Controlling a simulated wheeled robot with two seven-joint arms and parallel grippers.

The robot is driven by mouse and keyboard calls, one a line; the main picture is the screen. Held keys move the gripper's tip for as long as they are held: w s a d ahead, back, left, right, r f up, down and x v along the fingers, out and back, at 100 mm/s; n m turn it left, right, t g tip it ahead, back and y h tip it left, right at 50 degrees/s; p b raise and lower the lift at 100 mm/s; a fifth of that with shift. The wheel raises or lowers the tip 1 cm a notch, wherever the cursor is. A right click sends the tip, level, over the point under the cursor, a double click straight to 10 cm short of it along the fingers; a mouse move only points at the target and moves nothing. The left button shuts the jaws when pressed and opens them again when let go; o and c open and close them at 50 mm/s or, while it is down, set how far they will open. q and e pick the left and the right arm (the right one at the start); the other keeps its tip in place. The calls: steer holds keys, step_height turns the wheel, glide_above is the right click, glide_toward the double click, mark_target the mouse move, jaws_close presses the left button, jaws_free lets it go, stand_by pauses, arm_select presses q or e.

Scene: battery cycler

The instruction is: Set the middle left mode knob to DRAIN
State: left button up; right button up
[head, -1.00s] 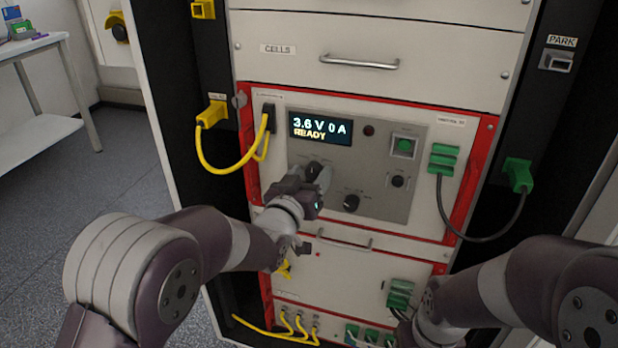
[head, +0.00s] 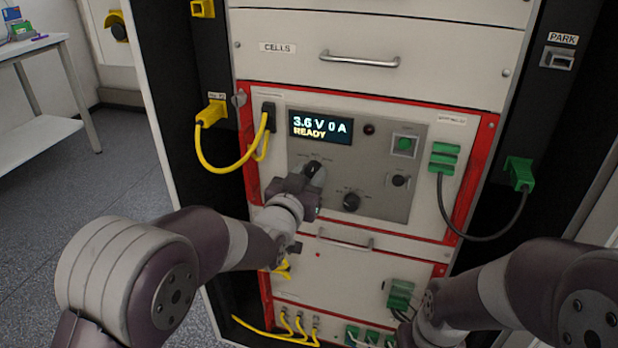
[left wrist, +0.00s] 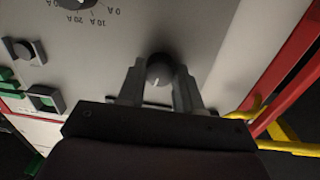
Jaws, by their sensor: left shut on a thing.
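The mode knob (head: 313,167) is a dark round knob on the grey panel (head: 375,130), below the display and left of a second dial. My left gripper (head: 314,176) reaches it from below, its body hiding part of the knob. In the left wrist view the knob (left wrist: 159,70) sits between the two fingers of my left gripper (left wrist: 160,82), which are shut on it. A short white mark shows on its near side. The mode labels are too small to read. My right arm is at the lower right; its gripper is not visible.
The display (head: 320,128) reads 3.6 V 0 A READY. The ampere dial (head: 351,202) is right of my left gripper. A green button (head: 404,145) and a black button (head: 399,181) are further right. A yellow cable (head: 203,155) hangs left, a dark green-plugged cable (head: 490,239) right.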

arm_select(q)
steer(key=m+b, duration=0.1)
steer(key=m, duration=0.4)
steer(key=shift+m, duration=0.3)
stand_by(0.4)
steer(key=o, duration=1)
steer(key=shift+o, duration=0.2)
steer(key=p+v, duration=0.1)
steer(key=v, duration=1.1)
steer(key=shift+s+p, duration=0.4)
steer(key=shift+r, duration=0.1)
